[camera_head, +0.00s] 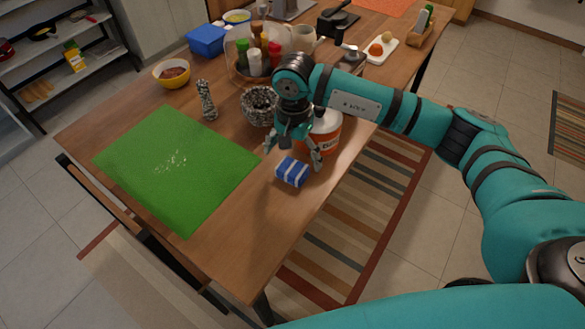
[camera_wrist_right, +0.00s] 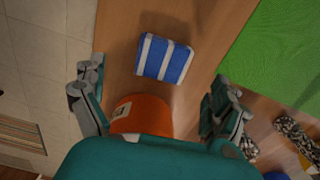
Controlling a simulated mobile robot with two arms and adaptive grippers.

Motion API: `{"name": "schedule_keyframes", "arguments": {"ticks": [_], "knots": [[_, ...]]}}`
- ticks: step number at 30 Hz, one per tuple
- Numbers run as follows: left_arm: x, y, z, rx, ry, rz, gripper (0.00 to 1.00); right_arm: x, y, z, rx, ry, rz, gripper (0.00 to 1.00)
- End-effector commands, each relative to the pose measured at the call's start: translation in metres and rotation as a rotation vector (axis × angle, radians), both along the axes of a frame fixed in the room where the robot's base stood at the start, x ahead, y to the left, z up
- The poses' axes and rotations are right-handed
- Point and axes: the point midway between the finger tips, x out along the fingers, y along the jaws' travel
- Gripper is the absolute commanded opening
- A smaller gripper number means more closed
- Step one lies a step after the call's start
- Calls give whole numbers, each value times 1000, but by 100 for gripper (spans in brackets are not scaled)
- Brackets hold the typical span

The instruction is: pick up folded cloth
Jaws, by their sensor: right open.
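The folded cloth (camera_head: 291,172) is blue with white stripes and lies on the wooden table near its right edge. It also shows in the right wrist view (camera_wrist_right: 164,58), at the top middle, ahead of the fingers. My right gripper (camera_head: 292,158) is above the table just behind the cloth. Its two fingers are spread wide in the right wrist view (camera_wrist_right: 156,100), with nothing held between them. The cloth appears apart from the fingers. My left gripper is not in view.
An orange and white tub (camera_head: 327,130) stands right behind my right gripper. A patterned bowl (camera_head: 258,106) is to its left. A green mat (camera_head: 178,168) covers the table's left part. A patterned grinder (camera_head: 207,100) and a yellow bowl (camera_head: 172,74) stand behind it. The table around the cloth is clear in front.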

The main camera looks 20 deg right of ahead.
Motion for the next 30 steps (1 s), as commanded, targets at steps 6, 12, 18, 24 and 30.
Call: {"name": "schedule_keyframes", "arguments": {"ticks": [6,12,18,24,30], "knots": [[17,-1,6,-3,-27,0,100,1,0,-15,0,3,-1,99],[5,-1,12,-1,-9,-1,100,4,0,-46,2,3,0,99],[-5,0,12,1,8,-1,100,4,0,-58,1,-1,0,99],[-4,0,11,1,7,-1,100,4,0,-58,1,-1,0,95],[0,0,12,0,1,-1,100,4,0,-57,1,-1,0,69]]}}
